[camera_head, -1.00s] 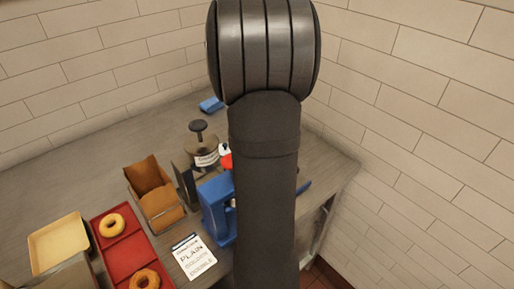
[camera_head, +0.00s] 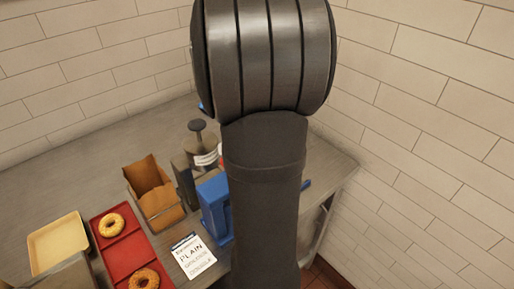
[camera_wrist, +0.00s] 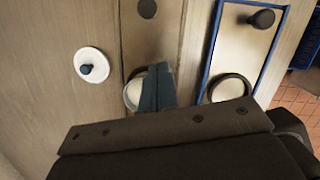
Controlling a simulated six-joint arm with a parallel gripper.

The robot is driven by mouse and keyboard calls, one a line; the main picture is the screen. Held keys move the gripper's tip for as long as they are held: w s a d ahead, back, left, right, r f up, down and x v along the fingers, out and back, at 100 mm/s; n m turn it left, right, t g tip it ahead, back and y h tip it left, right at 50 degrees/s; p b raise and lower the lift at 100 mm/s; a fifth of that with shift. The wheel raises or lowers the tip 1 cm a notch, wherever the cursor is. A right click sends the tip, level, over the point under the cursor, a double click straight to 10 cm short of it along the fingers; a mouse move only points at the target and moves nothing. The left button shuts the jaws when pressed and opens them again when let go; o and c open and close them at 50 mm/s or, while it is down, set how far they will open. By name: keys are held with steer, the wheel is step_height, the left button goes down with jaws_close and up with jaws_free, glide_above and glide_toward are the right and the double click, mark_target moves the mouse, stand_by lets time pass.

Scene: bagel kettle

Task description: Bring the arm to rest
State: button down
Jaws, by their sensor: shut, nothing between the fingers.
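My arm stands upright across the middle of the head view and hides part of the counter behind it. My gripper is hidden in that view. In the wrist view my gripper (camera_wrist: 158,88) shows its two fingers together, with nothing between them. Below the fingers are a metal panel (camera_wrist: 150,42) and a round pale opening or cup (camera_wrist: 133,93), both apart from the fingers as far as I can tell.
The counter holds a blue device (camera_head: 214,203), a dark-knobbed canister (camera_head: 198,126), a brown paper-lined box (camera_head: 152,190), an order card (camera_head: 194,258), a red tray (camera_head: 122,245) with bagels and a yellow tray (camera_head: 58,243). Tiled walls stand behind. The back-left counter is clear.

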steer(key=v, duration=0.6)
steer(key=shift+s, duration=0.15)
steer(key=shift+f, duration=0.2)
steer(key=x, duration=0.8)
steer(key=shift+f, duration=0.1)
steer(key=shift+w+d+f, duration=0.25)
steer(key=shift+w+f, duration=0.1)
steer(key=shift+w, duration=0.2)
steer(key=shift+w+d+f, duration=0.3)
steer(key=shift+w+f, duration=0.05)
steer(key=shift+w, duration=0.2)
steer(key=shift+w+d+r, duration=0.1)
steer(key=shift+w+d, duration=0.1)
steer(key=shift+w, duration=0.2)
